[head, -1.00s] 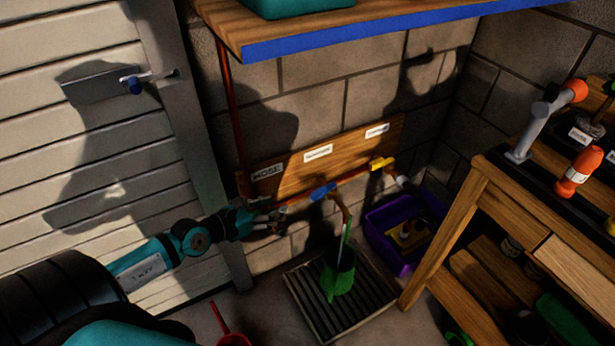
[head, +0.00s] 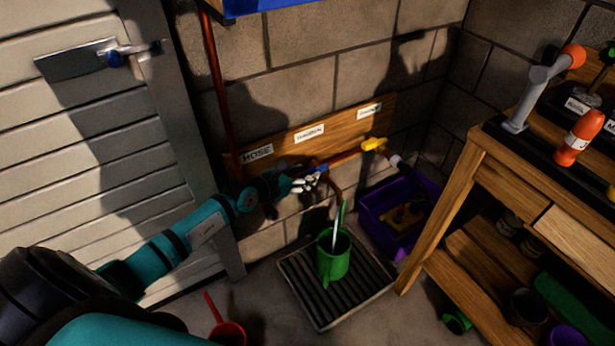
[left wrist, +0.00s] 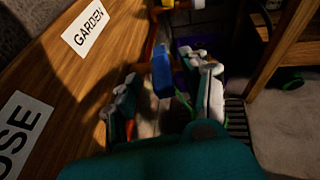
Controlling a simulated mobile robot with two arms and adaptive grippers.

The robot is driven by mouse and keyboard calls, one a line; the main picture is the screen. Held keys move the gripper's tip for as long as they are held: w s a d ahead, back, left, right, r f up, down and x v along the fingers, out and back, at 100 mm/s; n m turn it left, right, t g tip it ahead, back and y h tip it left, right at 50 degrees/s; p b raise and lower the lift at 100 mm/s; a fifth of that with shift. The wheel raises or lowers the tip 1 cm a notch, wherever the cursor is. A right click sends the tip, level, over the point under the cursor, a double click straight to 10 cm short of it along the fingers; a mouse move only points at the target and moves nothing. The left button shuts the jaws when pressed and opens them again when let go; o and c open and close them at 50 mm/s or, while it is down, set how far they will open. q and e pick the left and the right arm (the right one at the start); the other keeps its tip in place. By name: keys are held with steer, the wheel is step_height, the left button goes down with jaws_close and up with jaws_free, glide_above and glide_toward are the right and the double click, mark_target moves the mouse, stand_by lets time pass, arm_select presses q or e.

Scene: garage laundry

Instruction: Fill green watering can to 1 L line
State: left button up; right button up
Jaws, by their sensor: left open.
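The green watering can (head: 333,262) stands upright on a slatted floor grate (head: 310,296), under the brown spout (head: 336,188) of the tap below the GARDEN label. A pale streak, seemingly water, runs from the spout into the can. The 1 L line and water level cannot be made out. The tap's blue handle (head: 322,168) also shows in the left wrist view (left wrist: 162,72). My left gripper (head: 310,183) is open, its fingers (left wrist: 164,92) on either side of the blue handle; contact is unclear. My right gripper is out of view.
A wooden board (head: 285,143) carries HOSE, GARDEN and another label. A yellow tap handle (head: 374,145) is right of the blue one. A purple crate (head: 372,222) and a wooden workbench (head: 457,190) stand right. A red scoop-like object (head: 228,333) lies on the floor.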

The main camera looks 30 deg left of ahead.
arm_select(q)
steer(key=shift+x, duration=0.95)
jaws_close()
